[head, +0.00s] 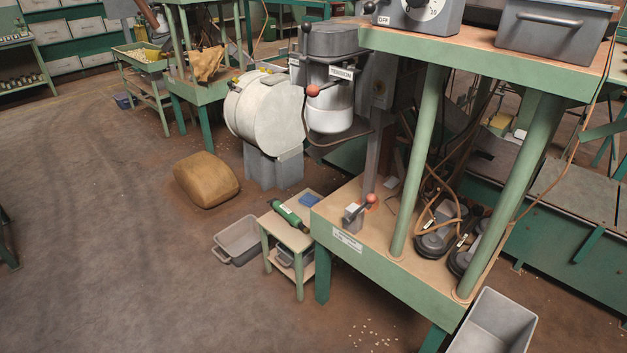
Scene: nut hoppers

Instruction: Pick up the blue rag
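The blue rag (310,199) appears as a small flat blue patch on top of a small side table (284,226), near its back right corner. A green bottle (287,213) lies on the same table top, just left of the rag and apart from it. The rag's right side is close to the edge of the larger green workbench. Neither of my grippers shows in the head view.
A grey bin (239,240) stands on the floor left of the small table. A brown sack (206,180) lies behind it. The green workbench (350,246) stands to the right, with a grey bin (497,325) at its front. The floor at left is clear.

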